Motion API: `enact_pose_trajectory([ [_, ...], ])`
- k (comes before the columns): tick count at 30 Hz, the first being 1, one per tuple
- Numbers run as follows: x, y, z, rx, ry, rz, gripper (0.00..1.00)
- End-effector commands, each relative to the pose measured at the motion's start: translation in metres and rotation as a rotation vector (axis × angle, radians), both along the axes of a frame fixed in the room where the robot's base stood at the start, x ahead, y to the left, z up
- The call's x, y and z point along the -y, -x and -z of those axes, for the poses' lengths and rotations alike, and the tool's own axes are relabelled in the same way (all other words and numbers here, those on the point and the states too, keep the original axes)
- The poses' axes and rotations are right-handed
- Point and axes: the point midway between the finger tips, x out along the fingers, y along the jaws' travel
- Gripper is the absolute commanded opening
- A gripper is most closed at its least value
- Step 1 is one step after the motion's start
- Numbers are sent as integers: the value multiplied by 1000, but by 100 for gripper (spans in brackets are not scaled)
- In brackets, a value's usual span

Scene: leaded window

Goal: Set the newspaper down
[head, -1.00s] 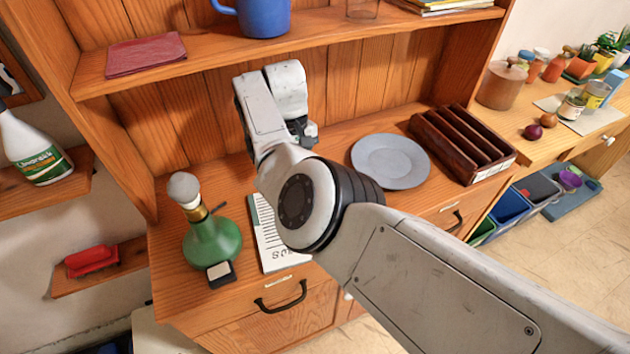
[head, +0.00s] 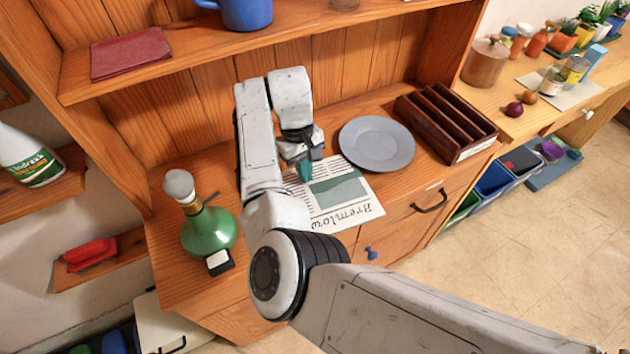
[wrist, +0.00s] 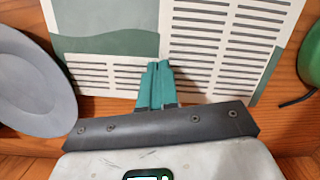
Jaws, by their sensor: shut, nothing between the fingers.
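The newspaper (head: 345,200) lies flat on the wooden counter of the hutch, between the green bottle and the grey plate. Its title shows along the edge toward me, and part of it is hidden by my arm in the head view. In the wrist view the newspaper (wrist: 215,45) shows printed columns and a green picture block. My gripper (head: 304,170) is over the newspaper, and its teal fingers (wrist: 156,85) are together with nothing between them. I cannot tell whether the fingertips touch the paper.
A grey plate (head: 377,145) lies right of the newspaper, very close to it. A dark wooden rack (head: 447,122) stands farther right. A green bottle (head: 208,230) and a small dark-edged block (head: 219,262) stand at the left. The shelf (head: 200,62) overhangs behind.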

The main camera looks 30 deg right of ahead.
Motion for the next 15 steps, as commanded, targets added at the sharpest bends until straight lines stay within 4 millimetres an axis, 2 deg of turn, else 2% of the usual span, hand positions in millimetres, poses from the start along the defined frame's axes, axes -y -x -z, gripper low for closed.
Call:
enact_pose_trajectory([
  [9, 6, 43, -2, 0, 2, 1, 0],
  [15, 7, 42, 13, -2, 1, 1, 0],
])
